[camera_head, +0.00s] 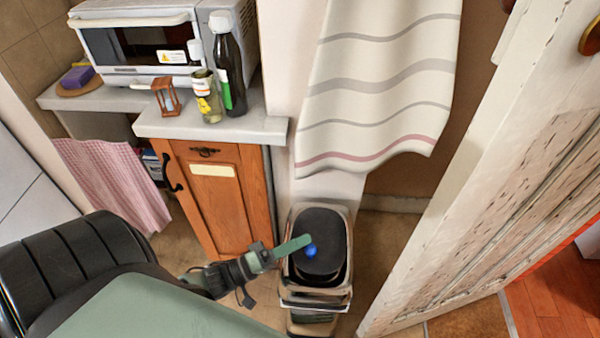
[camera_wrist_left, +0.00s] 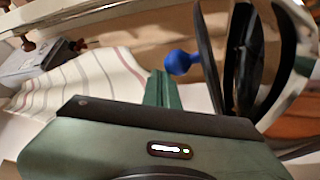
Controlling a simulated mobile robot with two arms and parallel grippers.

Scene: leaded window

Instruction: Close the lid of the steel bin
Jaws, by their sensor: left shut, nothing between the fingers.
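The steel bin (camera_head: 317,302) stands on the floor between the wooden cabinet and the white door. Its dark oval lid (camera_head: 321,228) is at the top, and a gap between dark and steel edges (camera_wrist_left: 295,70) in the left wrist view suggests it stands partly raised; the exact angle is unclear. My right gripper is out of view.
A striped towel (camera_head: 380,90) hangs above the bin. A worn white door (camera_head: 490,190) limits room on the right.

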